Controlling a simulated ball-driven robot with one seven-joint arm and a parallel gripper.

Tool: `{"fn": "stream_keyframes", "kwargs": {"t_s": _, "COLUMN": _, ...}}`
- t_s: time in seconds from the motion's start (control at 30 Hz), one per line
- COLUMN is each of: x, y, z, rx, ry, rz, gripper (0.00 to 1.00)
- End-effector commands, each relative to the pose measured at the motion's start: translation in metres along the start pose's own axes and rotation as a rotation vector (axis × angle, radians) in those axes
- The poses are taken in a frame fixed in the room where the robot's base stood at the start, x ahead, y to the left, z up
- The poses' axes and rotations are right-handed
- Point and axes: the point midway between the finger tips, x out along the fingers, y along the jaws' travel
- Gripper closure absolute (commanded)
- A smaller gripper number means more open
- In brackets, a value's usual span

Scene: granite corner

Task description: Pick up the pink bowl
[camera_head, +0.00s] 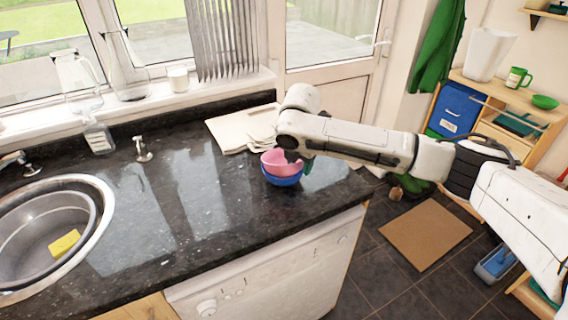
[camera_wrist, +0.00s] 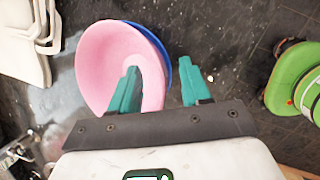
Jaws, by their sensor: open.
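The pink bowl (camera_head: 272,163) sits tilted on top of a blue bowl (camera_head: 284,180) near the right end of the black granite counter. In the wrist view the pink bowl (camera_wrist: 100,62) is left of centre, with a strip of the blue bowl (camera_wrist: 158,50) showing along its right edge. My gripper (camera_wrist: 162,80) is open, with green fingers. In the picture, one finger lies over the inside of the pink bowl and the other is outside, to the right of both bowls. The bowl wall lies between the fingers, and I cannot tell whether either touches it.
White boards or cloths (camera_head: 238,130) lie just behind the bowls. A sink (camera_head: 98,190) holding a grey basin is at the left. The counter (camera_head: 190,215) between sink and bowls is mostly clear. Past its right edge are a brown mat (camera_head: 425,235) and green things on the floor.

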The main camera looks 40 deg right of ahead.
Motion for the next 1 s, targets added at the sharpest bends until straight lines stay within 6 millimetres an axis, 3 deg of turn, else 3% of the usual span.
{"fn": "stream_keyframes", "kwargs": {"t_s": 0.17, "x": 0.0003, "y": 0.0001, "z": -0.0002, "rx": 0.000, "ry": 0.000, "rz": 0.000, "gripper": 0.53}}
{"fn": "stream_keyframes", "kwargs": {"t_s": 0.67, "x": 0.0000, "y": 0.0001, "z": -0.0003, "rx": 0.000, "ry": 0.000, "rz": 0.000, "gripper": 1.00}}
{"fn": "stream_keyframes", "kwargs": {"t_s": 1.0, "x": -0.0001, "y": 0.0001, "z": 0.0000, "rx": 0.001, "ry": -0.001, "rz": 0.000, "gripper": 1.00}}
